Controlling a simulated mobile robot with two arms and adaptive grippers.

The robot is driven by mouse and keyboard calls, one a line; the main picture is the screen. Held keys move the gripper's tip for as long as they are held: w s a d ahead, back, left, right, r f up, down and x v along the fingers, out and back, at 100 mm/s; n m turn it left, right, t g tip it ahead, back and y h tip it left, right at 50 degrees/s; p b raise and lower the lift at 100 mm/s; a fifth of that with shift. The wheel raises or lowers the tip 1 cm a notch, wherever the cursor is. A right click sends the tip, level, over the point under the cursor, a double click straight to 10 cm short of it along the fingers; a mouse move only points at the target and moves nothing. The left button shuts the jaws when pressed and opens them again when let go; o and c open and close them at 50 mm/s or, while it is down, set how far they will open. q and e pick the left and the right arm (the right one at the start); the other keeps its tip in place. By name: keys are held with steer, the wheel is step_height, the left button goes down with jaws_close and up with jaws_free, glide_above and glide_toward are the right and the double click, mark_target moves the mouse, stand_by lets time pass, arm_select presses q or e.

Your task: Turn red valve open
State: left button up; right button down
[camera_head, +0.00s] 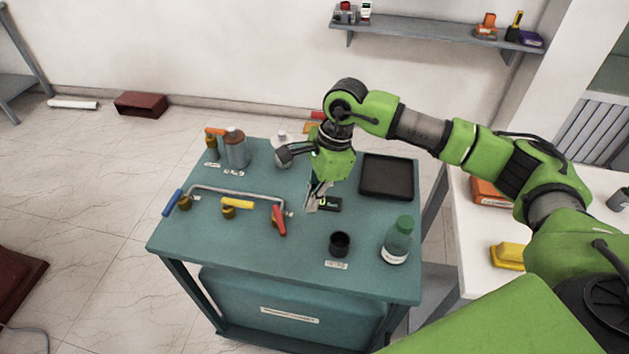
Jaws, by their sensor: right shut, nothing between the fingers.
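The red valve handle (279,221) sits at the right end of a bent grey pipe (240,193) on the teal table (220,254). The handle points toward the table's front edge, slightly right. My right gripper (312,205) reaches down from a green arm, just right of the red handle and apart from it. It is shut with nothing seen in it. A yellow valve handle (237,203) is at the pipe's middle and a blue one (173,202) at its left end. My left gripper is not in view.
A black cup (340,243) and a green-capped bottle (397,241) stand at the table's front right. A black tray (387,176) lies at the back right. Canisters (236,149) stand at the back left. A white table (475,240) is to the right.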

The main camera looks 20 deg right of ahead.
mark_target(280, 221)
steer(key=p+x, duration=0.1)
steer(key=x, duration=0.2)
steer(key=shift+a, duration=0.15)
steer(key=shift+w+a+p, duration=0.15)
steer(key=shift+a+p, duration=0.6)
steer(key=shift+a, duration=0.5)
steer(key=shift+a+f, duration=0.1)
steer(key=shift+a, duration=0.5)
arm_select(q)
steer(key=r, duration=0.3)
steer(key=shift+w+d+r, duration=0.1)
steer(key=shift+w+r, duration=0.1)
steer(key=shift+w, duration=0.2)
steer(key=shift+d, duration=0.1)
